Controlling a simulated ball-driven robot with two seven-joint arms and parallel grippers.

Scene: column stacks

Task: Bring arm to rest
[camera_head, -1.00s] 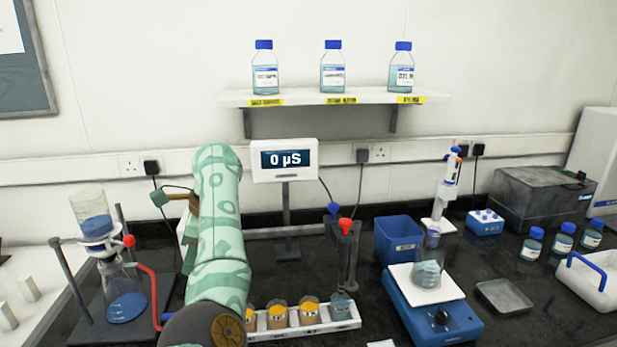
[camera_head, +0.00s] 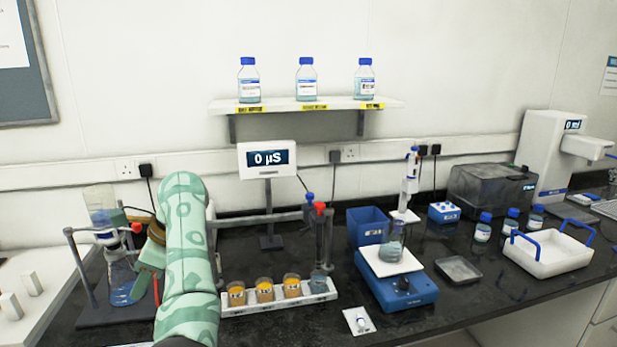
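My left arm, in a pale green patterned cover, rises from the bottom edge in the head view. My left gripper (camera_head: 148,268) is partly hidden behind the arm, just right of the glass filter flask (camera_head: 122,283) on its stand. I cannot tell whether it touches the stand or whether its fingers are open. No object shows in it. My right arm and gripper are not in view.
A white rack (camera_head: 272,308) with several small containers sits right of the arm. A meter display (camera_head: 267,159) reading 0 µS stands behind it. A blue stirrer (camera_head: 398,290) bears a beaker (camera_head: 392,250). A white carrier (camera_head: 548,256) with blue handles stands right.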

